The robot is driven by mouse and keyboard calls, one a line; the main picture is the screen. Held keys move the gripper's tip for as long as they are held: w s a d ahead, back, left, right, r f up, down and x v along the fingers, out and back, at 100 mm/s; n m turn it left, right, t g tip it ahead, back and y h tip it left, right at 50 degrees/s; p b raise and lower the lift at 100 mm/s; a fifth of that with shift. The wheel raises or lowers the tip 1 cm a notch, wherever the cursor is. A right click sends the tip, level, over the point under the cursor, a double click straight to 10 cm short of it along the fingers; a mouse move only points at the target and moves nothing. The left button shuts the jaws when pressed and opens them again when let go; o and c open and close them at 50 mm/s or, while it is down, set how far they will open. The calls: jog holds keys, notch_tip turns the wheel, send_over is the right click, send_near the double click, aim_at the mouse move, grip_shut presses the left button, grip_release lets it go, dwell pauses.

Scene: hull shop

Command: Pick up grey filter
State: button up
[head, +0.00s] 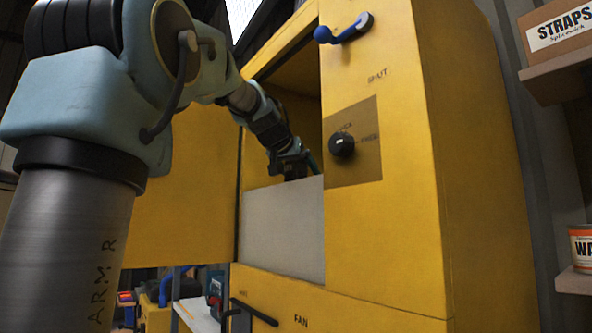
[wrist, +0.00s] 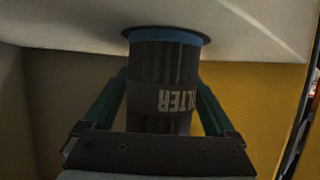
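The grey filter (wrist: 164,80) shows in the wrist view as a dark grey ribbed cylinder with upside-down FILTER lettering and a blue band at its upper end. That end meets a dark round flange (wrist: 135,32) on a pale surface. My gripper (wrist: 162,75) has one green finger on each side of the filter, with the tips close to its sides. I cannot tell whether they press on it. In the head view, my gripper (head: 296,172) reaches into the opening of a yellow cabinet (head: 385,230), above a pale grey panel (head: 284,228). The filter is hidden there.
The cabinet front beside the opening carries a black knob (head: 342,146) and a blue-knobbed lever (head: 345,29) above the word SHUT. A yellow door or panel (head: 185,190) stands left of the opening. In the wrist view, a yellow wall (wrist: 243,95) is close on the right.

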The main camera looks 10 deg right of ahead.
jog(key=c, duration=1.2)
jog(key=shift+r, duration=0.1)
